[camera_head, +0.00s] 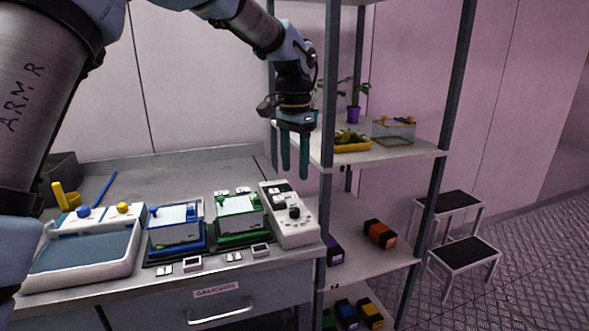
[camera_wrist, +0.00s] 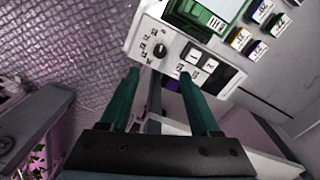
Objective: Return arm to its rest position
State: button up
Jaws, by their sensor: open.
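My gripper (camera_head: 294,156) hangs from my raised arm with its two green fingers pointing down. It is in front of the shelf rack's left post, above the right end of the counter. In the wrist view my gripper (camera_wrist: 165,100) shows both fingers apart with nothing between them. Below it is the white control box (camera_head: 289,215) with a dark knob and switches, which also shows in the wrist view (camera_wrist: 158,35). The fingers do not appear to touch it.
The counter (camera_head: 190,168) holds a green-framed case (camera_head: 240,215), a blue-framed case (camera_head: 176,228) and a white tray (camera_head: 85,255). The rack's upper shelf (camera_head: 385,153) holds a yellow planter (camera_head: 352,146), a purple pot (camera_head: 353,114) and a glass tank (camera_head: 394,132). Two stools (camera_head: 466,253) stand at right.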

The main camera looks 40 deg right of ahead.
dwell(0.3)
